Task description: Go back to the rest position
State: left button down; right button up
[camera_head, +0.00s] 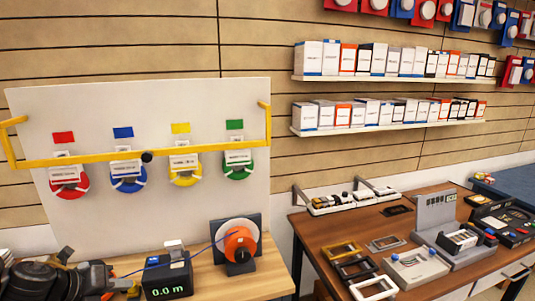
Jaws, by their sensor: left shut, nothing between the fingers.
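My left gripper (128,287) is low at the left, at the end of my dark arm, over the front of the wooden bench (215,285). Its fingers are small in view and together, with nothing held. It is just left of a black meter (165,278) with a green "0.0 m" display; I cannot tell whether they touch. My right gripper is out of view.
A white board (110,220) behind carries a yellow bar (100,160) and red, blue, yellow and green spools. An orange reel (240,245) stands right of the meter. A brown table (335,230) at right holds frames and devices. Shelves hold boxes.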

pick_arm(q)
jog(key=s+d+f+n+t, duration=0.2)
jog(key=s+d+f+n, duration=0.1)
jog(key=d+f+n, duration=0.8)
jog(key=s+d+f+n+g+y, duration=0.1)
jog(key=s+f+n+g+y, duration=0.1)
jog(key=s+f+n, duration=0.35)
jog(key=s+f+n+g+y, duration=0.1)
jog(key=s+f+n+g, duration=0.1)
jog(key=s+n, duration=0.6)
jog(key=s+d+f+n+g+y, duration=0.1)
jog(key=s+f+n+g+y, duration=0.15)
jog(key=s+n, duration=0.4)
jog(key=s+f+m+g, duration=0.1)
jog(key=s+f+g, duration=0.15)
jog(key=f, duration=2.35)
jog(key=s+a+f, duration=0.3)
jog(key=s+f, duration=1.4)
jog(key=shift+s+a+m+g+h, duration=0.15)
jog(key=shift+s+m+g+h, duration=0.05)
jog(key=shift+m+g+h, duration=0.15)
